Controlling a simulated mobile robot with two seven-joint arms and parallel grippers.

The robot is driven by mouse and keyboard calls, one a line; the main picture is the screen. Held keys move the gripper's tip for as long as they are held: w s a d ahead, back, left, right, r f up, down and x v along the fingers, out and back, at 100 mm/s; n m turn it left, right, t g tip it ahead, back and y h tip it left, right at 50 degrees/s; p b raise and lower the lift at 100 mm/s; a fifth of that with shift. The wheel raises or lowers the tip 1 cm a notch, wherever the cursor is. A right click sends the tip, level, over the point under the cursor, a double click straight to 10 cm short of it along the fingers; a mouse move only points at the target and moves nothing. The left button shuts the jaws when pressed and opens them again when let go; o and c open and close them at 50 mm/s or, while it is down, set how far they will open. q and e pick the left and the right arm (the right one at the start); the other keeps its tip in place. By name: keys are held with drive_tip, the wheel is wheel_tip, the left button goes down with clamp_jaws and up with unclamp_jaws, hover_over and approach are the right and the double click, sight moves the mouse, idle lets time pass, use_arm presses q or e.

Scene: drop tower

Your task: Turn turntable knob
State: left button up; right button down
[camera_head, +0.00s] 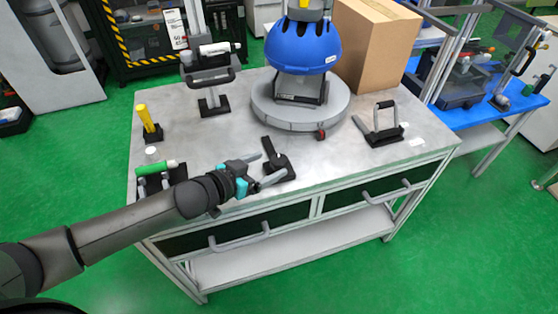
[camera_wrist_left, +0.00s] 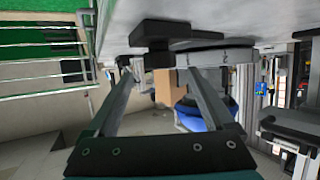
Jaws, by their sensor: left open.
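The grey round turntable (camera_head: 300,112) sits on the table, and its small dark red knob (camera_head: 321,134) shows at its front right rim. A blue helmet (camera_head: 303,46) is mounted on a stand on the turntable. My left gripper (camera_head: 272,165) is open and empty, in front of the turntable and left of the knob, apart from it. In the left wrist view the two fingers of my left gripper (camera_wrist_left: 163,75) are spread, with the turntable's grey rim (camera_wrist_left: 215,57) beyond them. I cannot make out the knob for certain there. My right gripper is in neither view.
A black lever fixture (camera_head: 277,160) stands close beside my left fingers. A black clamp with a grey handle (camera_head: 384,133) is at the right, a cardboard box (camera_head: 372,40) behind. A green-handled tool (camera_head: 157,167) and a yellow one (camera_head: 146,118) stand at the left.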

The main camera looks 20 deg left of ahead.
sight(277, 161)
use_arm(q)
drive_tip(key=b+x, duration=0.1)
drive_tip(key=x, duration=0.2)
drive_tip(key=shift+w+f, duration=0.1)
drive_tip(key=shift+w, duration=0.05)
drive_tip(key=shift+x, duration=0.8)
drive_tip(key=shift+w+d, duration=0.1)
drive_tip(key=shift+w, duration=0.05)
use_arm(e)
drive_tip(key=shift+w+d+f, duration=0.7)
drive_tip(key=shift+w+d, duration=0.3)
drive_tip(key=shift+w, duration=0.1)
use_arm(q)
drive_tip(key=c, duration=1.4)
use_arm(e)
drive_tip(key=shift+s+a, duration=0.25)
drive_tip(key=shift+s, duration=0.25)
